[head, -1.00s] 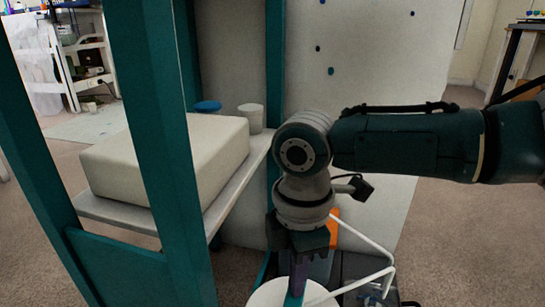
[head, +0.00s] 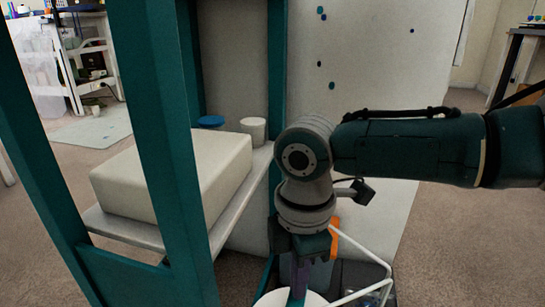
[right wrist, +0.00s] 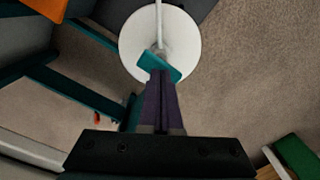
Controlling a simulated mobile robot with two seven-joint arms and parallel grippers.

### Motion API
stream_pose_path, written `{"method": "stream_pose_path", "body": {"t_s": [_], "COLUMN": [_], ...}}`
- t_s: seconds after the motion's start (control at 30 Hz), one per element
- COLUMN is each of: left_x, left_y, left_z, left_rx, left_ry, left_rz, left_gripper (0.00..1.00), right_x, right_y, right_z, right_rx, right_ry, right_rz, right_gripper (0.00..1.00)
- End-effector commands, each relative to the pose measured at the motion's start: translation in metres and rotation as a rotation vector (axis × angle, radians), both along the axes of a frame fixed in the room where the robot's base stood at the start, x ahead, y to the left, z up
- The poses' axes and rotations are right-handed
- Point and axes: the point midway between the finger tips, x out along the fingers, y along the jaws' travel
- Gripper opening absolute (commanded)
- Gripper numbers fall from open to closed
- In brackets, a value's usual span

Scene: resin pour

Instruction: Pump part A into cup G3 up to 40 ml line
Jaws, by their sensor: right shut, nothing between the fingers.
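My right gripper (head: 300,280) points down over a round white top (head: 275,299). In the right wrist view its dark purple fingers (right wrist: 161,82) are together with nothing between them. A small teal piece (right wrist: 170,64) sits right at the fingertips, over the white top (right wrist: 185,35); I cannot tell if they touch. A white rod or spout (right wrist: 158,18) runs across the top from there. Whether this is the part A pump I cannot tell. A plain white cup (head: 254,129) stands on the shelf; no G3 label or fill line shows. My left gripper is not in view.
A teal-framed rack has a shelf (head: 140,236) bearing a big cream block (head: 180,177). A blue-lidded container (head: 210,122) stands behind it. An orange piece (head: 334,238) and a white bent tube (head: 365,250) are close beside the gripper. Bare carpet (head: 445,240) lies at right.

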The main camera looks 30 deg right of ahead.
Motion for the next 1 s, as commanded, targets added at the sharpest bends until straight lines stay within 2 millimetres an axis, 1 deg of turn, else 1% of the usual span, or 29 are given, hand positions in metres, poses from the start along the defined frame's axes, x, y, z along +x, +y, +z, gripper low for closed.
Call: {"method": "stream_pose_path", "body": {"t_s": [0.87,1.0], "left_x": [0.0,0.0], "left_y": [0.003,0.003], "left_z": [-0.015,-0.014], "left_rx": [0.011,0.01], "left_ry": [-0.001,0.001], "left_rz": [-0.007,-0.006], "left_gripper": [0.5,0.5], "right_x": [0.0,0.0], "right_y": [0.0,0.0], "right_z": [-0.023,-0.022], "right_rx": [0.0,0.0], "right_ry": [0.0,0.0], "right_rz": [0.001,0.001], "right_gripper": [0.0,0.0]}}
